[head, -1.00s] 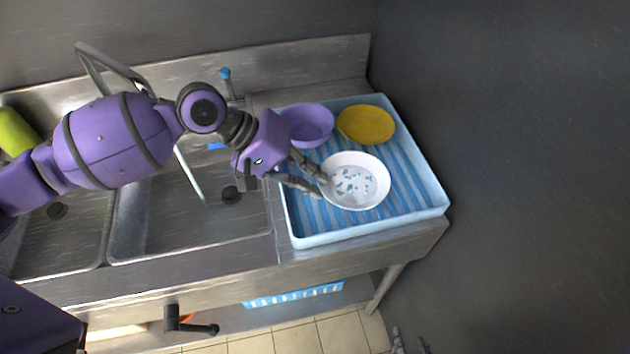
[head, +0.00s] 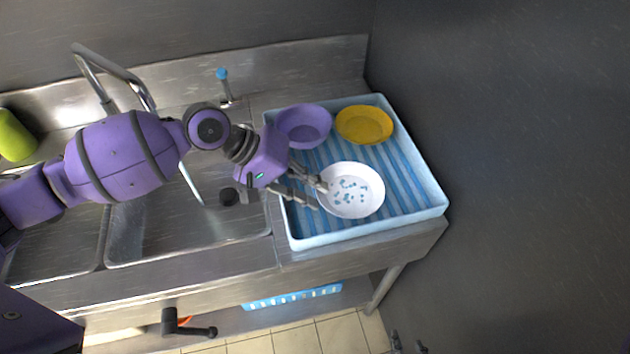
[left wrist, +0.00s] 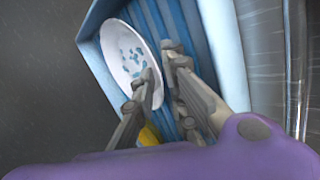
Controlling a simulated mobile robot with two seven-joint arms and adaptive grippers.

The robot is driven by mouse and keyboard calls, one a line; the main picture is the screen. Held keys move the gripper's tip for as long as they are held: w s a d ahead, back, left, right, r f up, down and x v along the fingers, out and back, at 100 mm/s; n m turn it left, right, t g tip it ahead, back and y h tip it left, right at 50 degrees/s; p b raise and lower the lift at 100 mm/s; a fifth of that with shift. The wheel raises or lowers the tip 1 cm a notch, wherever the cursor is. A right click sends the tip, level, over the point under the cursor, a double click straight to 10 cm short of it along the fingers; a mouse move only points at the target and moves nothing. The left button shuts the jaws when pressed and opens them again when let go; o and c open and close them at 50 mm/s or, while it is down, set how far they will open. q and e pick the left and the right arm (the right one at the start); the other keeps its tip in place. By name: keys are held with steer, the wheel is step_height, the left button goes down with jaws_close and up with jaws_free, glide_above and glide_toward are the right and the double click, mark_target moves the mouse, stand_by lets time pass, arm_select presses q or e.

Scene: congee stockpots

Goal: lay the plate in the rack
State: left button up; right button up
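A white plate (head: 366,182) with blue-green specks lies in the front middle of the light blue ribbed rack (head: 425,190); it also shows in the left wrist view (left wrist: 122,50). My left gripper (head: 319,195) is at the plate's left rim, with one finger over the rim and the other outside it. In the left wrist view its fingers (left wrist: 160,75) stand apart on either side of the rim, and I see no clear grip. Two grey fingertips of my right gripper (head: 408,345) show apart at the bottom edge, away from the rack.
A purple bowl (head: 303,125) and a yellow plate (head: 364,124) sit at the back of the rack. A steel sink (head: 160,225) with a tall faucet (head: 113,68) lies to the left. A dark wall (head: 520,150) bounds the right.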

arm_select(q)
steer(key=shift+r, duration=0.15)
steer(key=v, duration=1.2)
steer(key=shift+w, duration=0.1)
stand_by(0.7)
